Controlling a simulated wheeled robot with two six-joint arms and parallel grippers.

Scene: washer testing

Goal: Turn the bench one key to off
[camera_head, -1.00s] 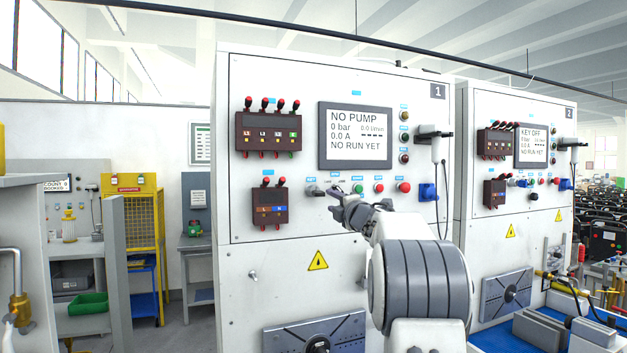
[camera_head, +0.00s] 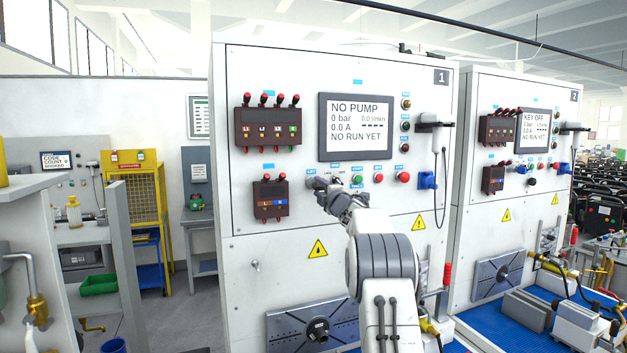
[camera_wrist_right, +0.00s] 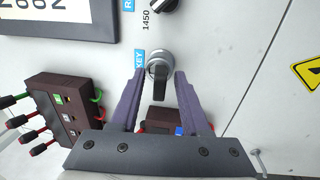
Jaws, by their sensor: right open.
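The bench one key (camera_wrist_right: 159,72) is a black knob in a round silver collar, with a blue KEY label beside it in the right wrist view. My right gripper (camera_wrist_right: 155,80) is open, with one finger on each side of the knob. I cannot tell whether either finger touches it. In the head view my right gripper (camera_head: 322,190) is at the key's place on the panel of bench one (camera_head: 240,215) and mostly hides the key. Its screen (camera_head: 355,127) reads NO PUMP and NO RUN YET. My left gripper is not in view.
A green button (camera_head: 357,180) and red buttons (camera_head: 403,177) sit right of the key. Dark breaker blocks (camera_head: 270,200) with red levers are to its left. Bench two (camera_head: 480,220) stands to the right; its screen reads KEY OFF. A black knob shows close by in the wrist view (camera_wrist_right: 163,4).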

